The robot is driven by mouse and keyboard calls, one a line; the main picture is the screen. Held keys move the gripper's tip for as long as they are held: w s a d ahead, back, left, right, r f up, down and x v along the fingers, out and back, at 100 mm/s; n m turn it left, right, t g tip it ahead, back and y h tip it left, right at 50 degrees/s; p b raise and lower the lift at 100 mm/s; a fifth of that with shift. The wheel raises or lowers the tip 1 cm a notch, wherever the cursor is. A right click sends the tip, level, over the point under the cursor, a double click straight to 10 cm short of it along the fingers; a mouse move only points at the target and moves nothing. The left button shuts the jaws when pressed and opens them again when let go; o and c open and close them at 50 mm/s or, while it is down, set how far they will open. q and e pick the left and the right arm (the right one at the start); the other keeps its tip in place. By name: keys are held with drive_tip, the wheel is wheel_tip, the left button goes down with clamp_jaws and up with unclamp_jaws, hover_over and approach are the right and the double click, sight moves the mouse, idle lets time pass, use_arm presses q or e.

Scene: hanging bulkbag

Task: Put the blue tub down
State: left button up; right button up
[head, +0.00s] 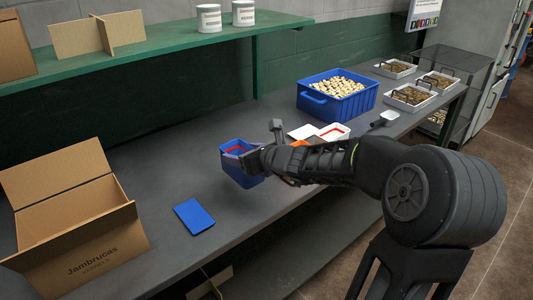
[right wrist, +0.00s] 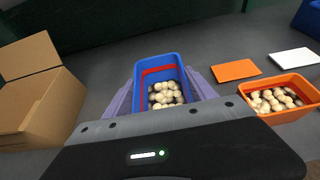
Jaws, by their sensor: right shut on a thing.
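The blue tub (head: 236,176) is in my right gripper (head: 250,161), above or on the grey bench left of its middle; the head view does not clearly show whether its base touches. In the right wrist view the tub (right wrist: 143,75) sits between the two fingers of the gripper (right wrist: 160,88). It looks roughly upright, with a red line inside its wall and several pale round pieces in it. My arm hides part of the tub in the head view. My left gripper is not in view.
A flat blue piece (head: 194,216) lies on the bench in front of the tub. An open cardboard box (head: 95,240) stands at left. An orange tub (right wrist: 288,113) and orange and white flat pieces are at right. A large blue crate (head: 312,103) stands farther back.

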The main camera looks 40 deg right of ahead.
wheel_tip(320, 180, down, 4)
drive_tip(key=shift+r+b, duration=0.1)
drive_tip(key=shift+b, duration=0.45)
drive_tip(key=shift+f, duration=0.4)
drive_tip(key=shift+f+b, duration=0.45)
drive_tip(key=shift+f, duration=1.45)
drive_tip(key=shift+f, duration=0.1)
drive_tip(key=o, duration=1.7)
